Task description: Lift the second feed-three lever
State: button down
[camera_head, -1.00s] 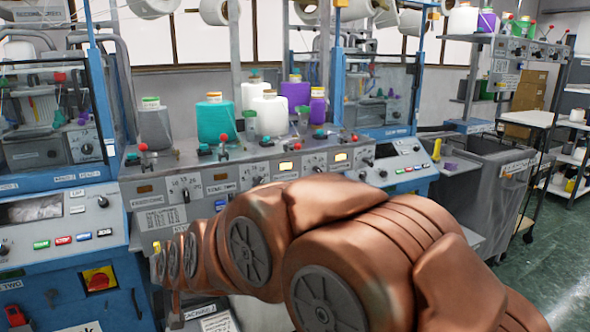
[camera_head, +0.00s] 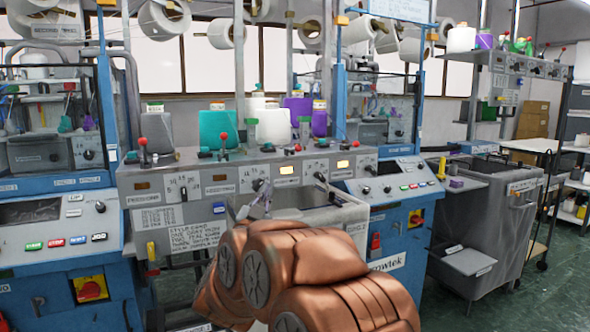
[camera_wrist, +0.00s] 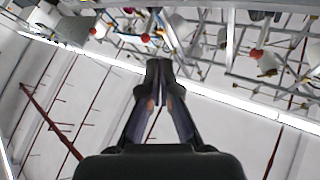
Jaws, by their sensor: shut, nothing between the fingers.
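A grey control console (camera_head: 150,184) runs across the middle of the head view, with dark levers on its front face: a left one (camera_head: 183,193), a middle one (camera_head: 258,185) and a right one (camera_head: 320,178). I cannot read which is the second feed-three lever. My gripper (camera_head: 262,196) is small and partly hidden behind my copper arm, close to the middle lever; whether they touch is unclear. In the wrist view my gripper (camera_wrist: 160,66) has its fingers together and empty. Red-knobbed parts (camera_wrist: 257,54) lie beyond the fingertips.
Red-knobbed levers (camera_head: 142,142) stand on the console top, near a teal yarn cone (camera_head: 219,129) and a purple one (camera_head: 319,122). Blue machine cabinets (camera_head: 60,262) flank the console. A grey bin (camera_head: 480,210) stands right, beside open green floor (camera_head: 550,290).

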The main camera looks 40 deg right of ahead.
jog(key=s+d+m+g+h, duration=0.1)
jog(key=s, duration=0.1)
send_near(294, 150)
jog(key=shift+h, duration=0.3)
jog(key=d+r, duration=0.2)
jog(key=d, duration=0.1)
jog(key=d+r, duration=0.1)
jog(key=shift+w+d+r+p, duration=0.2)
jog(key=shift+w+d+p, duration=0.1)
jog(key=shift+w+p, duration=0.1)
